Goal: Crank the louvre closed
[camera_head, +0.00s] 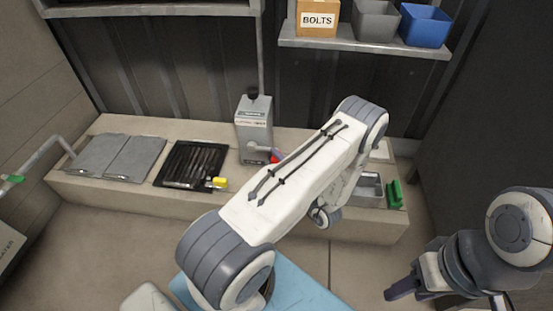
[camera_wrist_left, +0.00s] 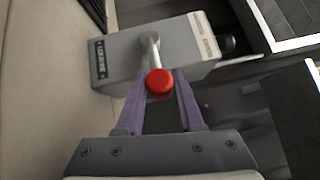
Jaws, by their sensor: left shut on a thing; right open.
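A grey crank box (camera_head: 254,125) stands upright on the bench against the dark wall. Its crank arm (camera_head: 262,148) ends in a red knob (camera_head: 275,156). In the left wrist view the box (camera_wrist_left: 165,55) fills the upper middle, with the crank arm (camera_wrist_left: 149,45) and red knob (camera_wrist_left: 159,82). My left gripper (camera_wrist_left: 160,90) is shut on the red knob, one purple finger on each side. In the head view my left arm hides that gripper. A black frame with dark slats (camera_head: 192,165) lies left of the box. My right gripper (camera_head: 402,286) is open and empty at lower right.
A yellow piece (camera_head: 218,183) sits at the slatted frame's corner. Grey plates (camera_head: 117,157) lie at the bench's left. A metal tray (camera_head: 369,190) and green block (camera_head: 395,194) are at its right. A shelf above holds a BOLTS box (camera_head: 317,18) and a blue bin (camera_head: 425,26).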

